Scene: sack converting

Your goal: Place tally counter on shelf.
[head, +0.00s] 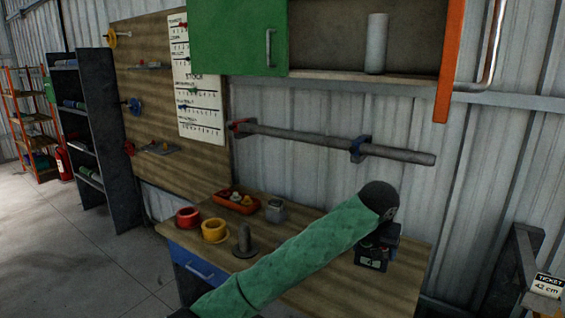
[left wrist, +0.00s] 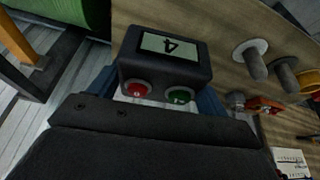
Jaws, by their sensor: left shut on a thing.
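The tally counter (left wrist: 165,66) is a dark box with a pale display reading 4, a red button and a green button. In the left wrist view it sits between the blue fingers of my left gripper (left wrist: 160,92), which is shut on it. In the head view my left gripper (head: 376,246) is over the right end of the wooden bench, partly hidden by my green-sleeved arm. An open wall cabinet has a shelf (head: 335,76) with a pale cylinder (head: 376,44) on it, above and behind the gripper. My right gripper is out of view.
A wall bar (head: 320,140) lies between bench and cabinet. The green door (head: 232,40) stands left of the shelf opening.

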